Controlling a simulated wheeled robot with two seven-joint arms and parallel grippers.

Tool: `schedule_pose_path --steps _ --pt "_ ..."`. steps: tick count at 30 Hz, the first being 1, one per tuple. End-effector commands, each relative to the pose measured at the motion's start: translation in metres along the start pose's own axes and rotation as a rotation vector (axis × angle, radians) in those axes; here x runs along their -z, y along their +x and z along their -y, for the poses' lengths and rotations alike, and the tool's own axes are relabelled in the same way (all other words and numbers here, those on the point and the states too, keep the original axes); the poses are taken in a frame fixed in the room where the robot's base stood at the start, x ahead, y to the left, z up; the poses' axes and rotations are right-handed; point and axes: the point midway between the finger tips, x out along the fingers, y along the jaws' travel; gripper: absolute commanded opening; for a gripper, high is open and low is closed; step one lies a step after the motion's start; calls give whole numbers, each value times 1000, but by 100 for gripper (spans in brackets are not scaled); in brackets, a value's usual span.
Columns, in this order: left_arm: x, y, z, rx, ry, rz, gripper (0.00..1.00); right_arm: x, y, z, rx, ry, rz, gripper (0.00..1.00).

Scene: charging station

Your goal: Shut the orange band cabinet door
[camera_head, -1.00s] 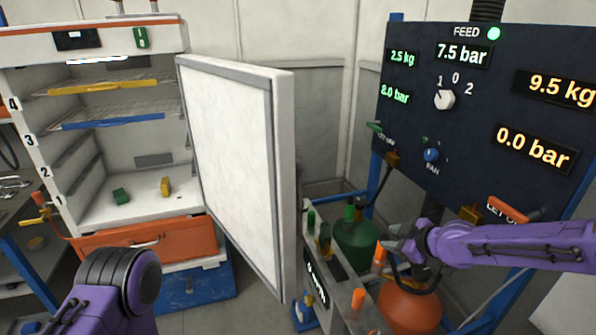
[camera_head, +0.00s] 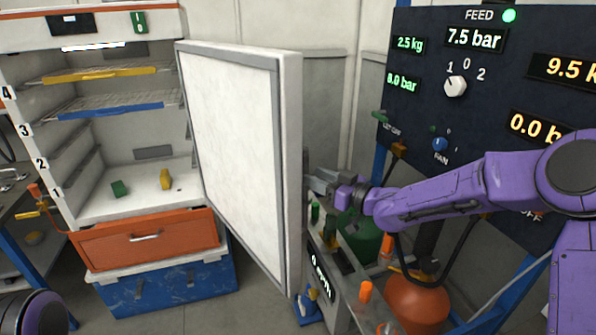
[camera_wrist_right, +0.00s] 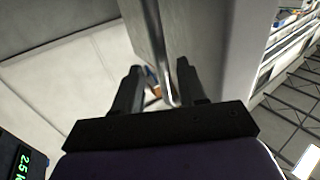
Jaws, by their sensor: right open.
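The cabinet (camera_head: 105,20) with an orange band along its top stands at the left in the head view. Its white door (camera_head: 235,150) is swung wide open, its inner face toward me. My right gripper (camera_head: 316,182) is beside the door's free edge, on its outer side, and its tips are partly hidden there. In the right wrist view, my right gripper (camera_wrist_right: 158,85) is open, with a shiny metal bar (camera_wrist_right: 158,50), seemingly the door handle, between or just beyond its fingers. I cannot tell whether they touch. My left gripper is out of view; only part of my left arm shows.
An orange drawer (camera_head: 148,241) and a blue box (camera_head: 170,285) are below the cabinet. A dark control panel (camera_head: 475,90) stands at the right. A green bottle (camera_head: 362,245) and an orange one (camera_head: 415,298) stand below my right arm.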

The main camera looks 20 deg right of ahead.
Motion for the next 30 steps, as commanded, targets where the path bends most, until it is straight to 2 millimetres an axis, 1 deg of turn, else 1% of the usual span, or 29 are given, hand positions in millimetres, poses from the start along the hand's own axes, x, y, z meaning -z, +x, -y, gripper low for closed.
schedule_pose_path --steps 1,3,6,9,16,17,18,20,23,24,27,30 --pt "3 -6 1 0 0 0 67 2 11 0 2 -2 3 41" --pt "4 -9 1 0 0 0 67 2 23 0 1 -1 3 41" --pt "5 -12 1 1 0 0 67 1 34 0 -1 -1 2 41" --pt "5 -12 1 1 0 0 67 0 39 -1 -3 0 1 41" --pt "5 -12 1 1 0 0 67 -1 40 -1 -4 0 0 41" --pt "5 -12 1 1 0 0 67 0 40 -1 -3 0 0 32" --pt "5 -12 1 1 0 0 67 0 40 -1 -3 0 0 19" --pt "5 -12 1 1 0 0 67 0 40 -1 -3 0 0 0" --pt "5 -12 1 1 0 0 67 0 40 -1 -2 -1 0 0" --pt "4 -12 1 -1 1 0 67 0 48 12 2 0 1 0" --pt "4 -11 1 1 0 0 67 0 44 5 -2 0 -1 0" --pt "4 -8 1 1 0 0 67 0 43 6 -8 -1 -2 0"
